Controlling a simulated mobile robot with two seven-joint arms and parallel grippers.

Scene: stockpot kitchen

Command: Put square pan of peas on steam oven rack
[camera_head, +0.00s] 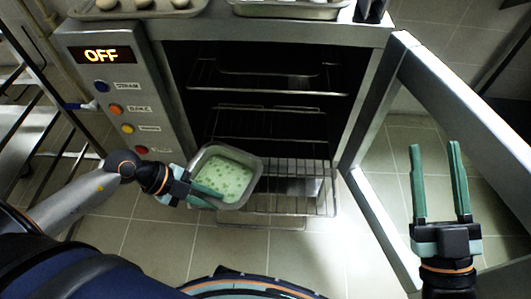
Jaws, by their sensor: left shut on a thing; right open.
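The square metal pan of peas (224,177) holds green peas in pale liquid. My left gripper (205,191) is shut on the pan's near left edge. The pan is tilted a little in the picture and overlaps the left part of the pulled-out wire rack (290,185); I cannot tell whether it touches the rack. The steam oven (176,90) is open, with dark wire racks inside, and its panel reads OFF. My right gripper (436,150) is open and empty, in front of the open oven door at the right.
The open oven door (445,110) swings out to the right with a metal frame. Trays with round items (135,8) stand on top of the oven. A metal shelf stand (40,120) is at the left. Tiled floor lies below the rack.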

